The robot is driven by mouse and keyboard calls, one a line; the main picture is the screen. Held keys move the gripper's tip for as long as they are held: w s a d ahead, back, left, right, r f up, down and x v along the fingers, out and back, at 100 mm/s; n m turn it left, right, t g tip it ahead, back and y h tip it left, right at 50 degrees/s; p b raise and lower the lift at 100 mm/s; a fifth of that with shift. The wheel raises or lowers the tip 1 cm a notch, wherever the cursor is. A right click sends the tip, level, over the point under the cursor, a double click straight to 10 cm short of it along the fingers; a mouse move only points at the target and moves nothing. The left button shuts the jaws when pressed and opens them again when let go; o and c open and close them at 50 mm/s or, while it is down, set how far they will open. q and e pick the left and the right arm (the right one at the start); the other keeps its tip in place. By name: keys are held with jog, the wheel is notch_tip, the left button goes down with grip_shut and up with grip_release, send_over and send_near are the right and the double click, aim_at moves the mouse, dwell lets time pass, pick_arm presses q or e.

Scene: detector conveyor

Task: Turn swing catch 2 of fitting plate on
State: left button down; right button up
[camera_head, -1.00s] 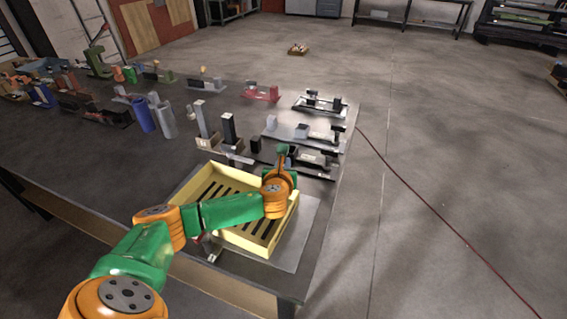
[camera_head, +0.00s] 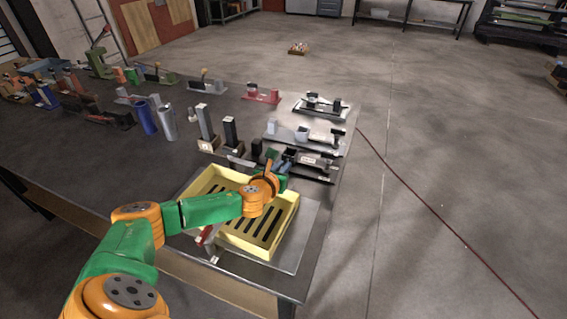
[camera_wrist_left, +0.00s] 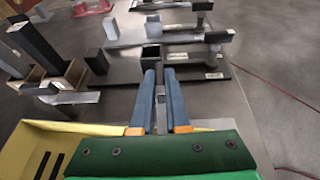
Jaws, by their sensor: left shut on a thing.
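The nearest dark fitting plate (camera_head: 318,175) lies at the right end of the table, behind the yellow tray; it also shows in the left wrist view (camera_wrist_left: 215,76). It bears dark blocks and a bar with a pale label. My left gripper (camera_head: 284,160) reaches low to the left part of this plate. In the left wrist view its blue fingers (camera_wrist_left: 160,73) are shut on a narrow grey piece (camera_wrist_left: 160,112), which looks like a swing catch. The fingers partly hide it, and its number and angle cannot be read. My right gripper is not in view.
A yellow slotted tray (camera_head: 228,246) stands under my left forearm. Two more fitting plates, a grey one (camera_head: 284,139) and a farther one (camera_head: 312,110), lie behind. Upright posts (camera_head: 231,132) stand to the left. The table's right edge is close by.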

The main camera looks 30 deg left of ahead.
pick_arm(q)
jog(key=shift+h, duration=0.3)
jog(key=c, duration=0.9)
grip_release()
jog(key=shift+w+a, duration=0.1)
jog(key=v, duration=0.7)
